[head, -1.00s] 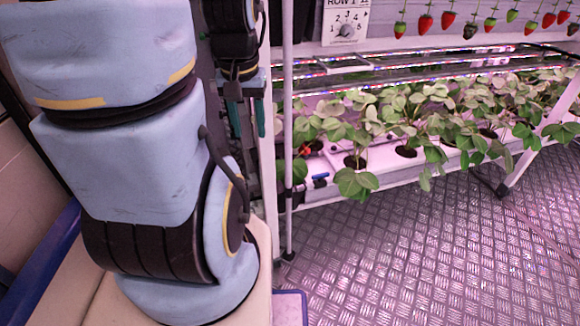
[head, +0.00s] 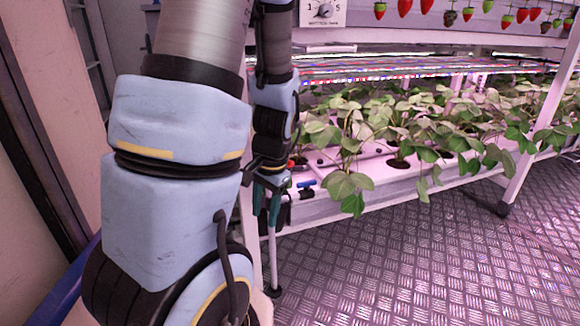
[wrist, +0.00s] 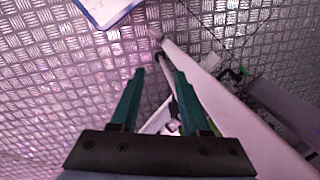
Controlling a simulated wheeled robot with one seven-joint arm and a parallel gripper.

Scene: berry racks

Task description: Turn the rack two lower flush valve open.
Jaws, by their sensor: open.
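A small blue valve handle (head: 306,184) sits at the near left end of the planted rack tray (head: 345,203) in the head view. A red handle (head: 291,163) shows just above it, partly hidden by my arm. I cannot tell from any label which one is the lower flush valve. My gripper (head: 267,205) points down, just left of the blue handle in the picture, with its teal fingers apart and empty. In the wrist view my gripper (wrist: 160,78) is open over the floor and a white rack beam (wrist: 205,90). Neither handle is clear there.
Leafy strawberry plants (head: 400,130) fill the tray to the right. A dial panel (head: 323,11) is above the rack. A rack leg (head: 520,170) stands at the right. The metal floor (head: 430,265) in front is clear. A blue-edged panel (wrist: 105,8) lies at the wrist view's top.

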